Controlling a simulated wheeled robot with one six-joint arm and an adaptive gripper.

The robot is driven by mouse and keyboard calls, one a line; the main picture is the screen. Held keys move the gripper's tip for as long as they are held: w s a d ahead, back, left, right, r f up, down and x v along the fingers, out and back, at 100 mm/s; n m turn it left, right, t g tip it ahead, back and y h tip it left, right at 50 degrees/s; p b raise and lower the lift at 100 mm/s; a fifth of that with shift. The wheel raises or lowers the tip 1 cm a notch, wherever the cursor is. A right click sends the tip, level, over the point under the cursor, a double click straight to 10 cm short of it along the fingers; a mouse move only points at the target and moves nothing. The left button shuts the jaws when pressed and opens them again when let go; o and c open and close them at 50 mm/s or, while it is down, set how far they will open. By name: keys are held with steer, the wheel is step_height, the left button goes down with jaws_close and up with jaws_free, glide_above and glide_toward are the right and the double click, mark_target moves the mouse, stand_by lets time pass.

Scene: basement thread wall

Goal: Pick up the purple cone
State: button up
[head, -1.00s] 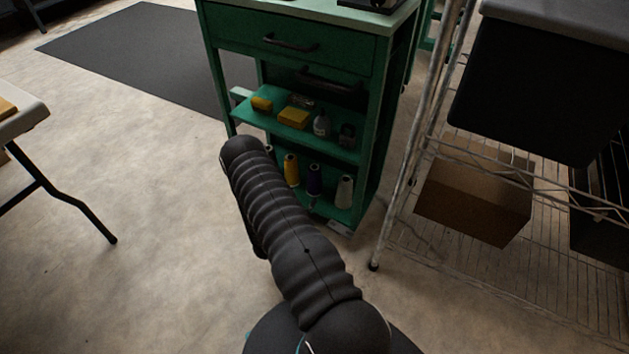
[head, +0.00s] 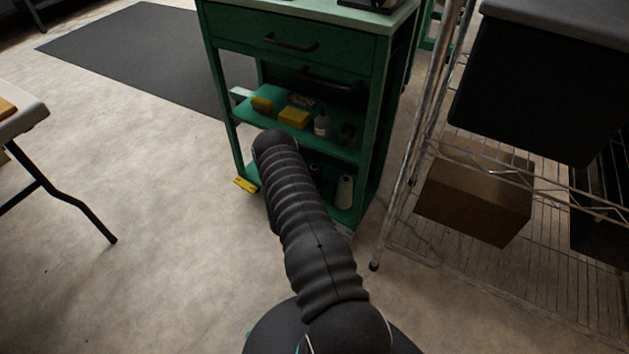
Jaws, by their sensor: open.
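The purple cone (head: 316,171) stands on the bottom shelf of the green cart (head: 372,150). My arm covers most of it, and only a dark sliver near its top shows at the arm's right edge. A white cone (head: 344,191) stands to its right on the same shelf. The yellow cone is hidden behind my arm. My gripper is not in view; the arm reaches toward the cart and its far end hides whatever is beyond it.
The cart's middle shelf (head: 270,124) holds yellow blocks (head: 294,117) and a small bottle (head: 321,125). A yellow item (head: 246,185) lies at the cart's lower left corner. A wire rack (head: 404,170) with a cardboard box (head: 474,190) stands right.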

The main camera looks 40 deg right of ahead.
steer(key=c, duration=1.4)
steer(key=shift+o, duration=0.2)
steer(key=shift+r, duration=0.15)
step_height(320, 180, up, 10)
steer(key=shift+p, duration=0.4)
